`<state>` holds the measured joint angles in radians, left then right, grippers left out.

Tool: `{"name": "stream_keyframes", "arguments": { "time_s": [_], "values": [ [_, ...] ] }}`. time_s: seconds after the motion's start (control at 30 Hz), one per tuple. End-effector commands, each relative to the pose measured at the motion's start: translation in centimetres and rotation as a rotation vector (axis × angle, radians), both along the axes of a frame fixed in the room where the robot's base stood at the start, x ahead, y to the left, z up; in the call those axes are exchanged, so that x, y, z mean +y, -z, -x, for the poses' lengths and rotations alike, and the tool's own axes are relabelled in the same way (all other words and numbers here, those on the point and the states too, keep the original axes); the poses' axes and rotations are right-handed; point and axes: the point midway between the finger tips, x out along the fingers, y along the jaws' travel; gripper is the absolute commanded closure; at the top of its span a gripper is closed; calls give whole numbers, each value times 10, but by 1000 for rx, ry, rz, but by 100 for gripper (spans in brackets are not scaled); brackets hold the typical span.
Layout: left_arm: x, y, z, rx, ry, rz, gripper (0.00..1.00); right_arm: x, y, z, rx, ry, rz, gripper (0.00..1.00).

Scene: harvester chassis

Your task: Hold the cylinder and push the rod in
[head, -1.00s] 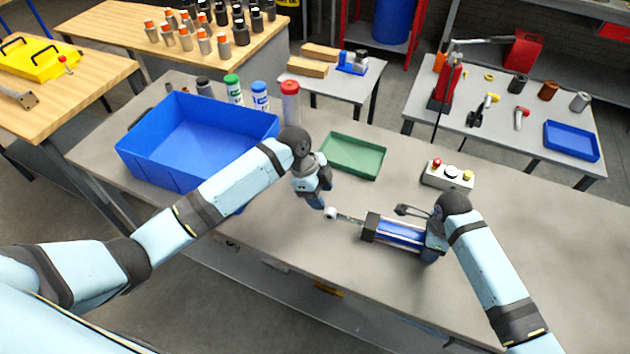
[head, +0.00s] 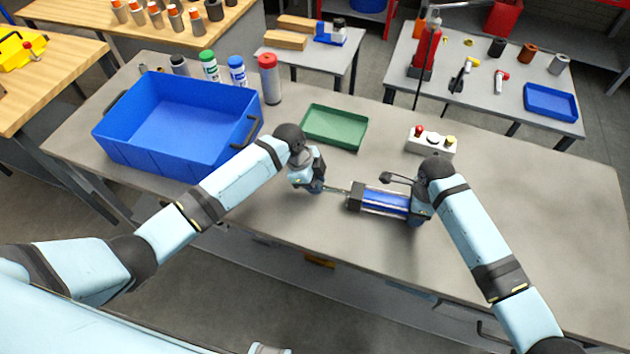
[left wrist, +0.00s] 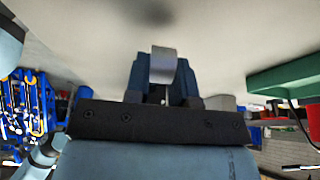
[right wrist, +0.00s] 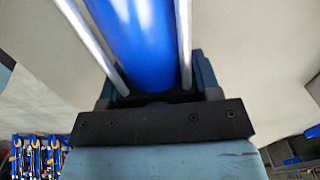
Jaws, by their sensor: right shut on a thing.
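The cylinder (head: 382,202) lies on the grey workbench, with a blue body, metal tie rods and a dark end cap. Its thin rod (head: 335,189) sticks out to the left. My right gripper (head: 418,208) is shut across the cylinder's right part; in the right wrist view its fingers flank the blue body (right wrist: 145,35). My left gripper (head: 316,188) is at the rod's outer end and hides it in the head view. In the left wrist view the grey rod end (left wrist: 163,66) shows between the finger tips; whether they grip it is unclear.
A green tray (head: 335,127) and a control box (head: 431,141) with buttons lie behind the cylinder. A blue bin (head: 180,120) stands at the left, with several spray cans behind. The bench is clear at the right and front.

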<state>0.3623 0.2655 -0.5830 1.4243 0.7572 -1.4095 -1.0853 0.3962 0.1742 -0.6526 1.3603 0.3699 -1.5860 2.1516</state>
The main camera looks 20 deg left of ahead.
Motion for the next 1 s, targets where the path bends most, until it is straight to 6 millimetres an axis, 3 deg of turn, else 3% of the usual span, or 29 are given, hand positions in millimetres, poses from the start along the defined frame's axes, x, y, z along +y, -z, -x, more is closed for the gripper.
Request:
{"name": "stream_keyframes", "arguments": {
  "time_s": [1.0],
  "values": [
    [-16, -1, 0, -1, 1, 3, 100, 1, -1, 0, -2, -1, -1, 85]
  ]
}}
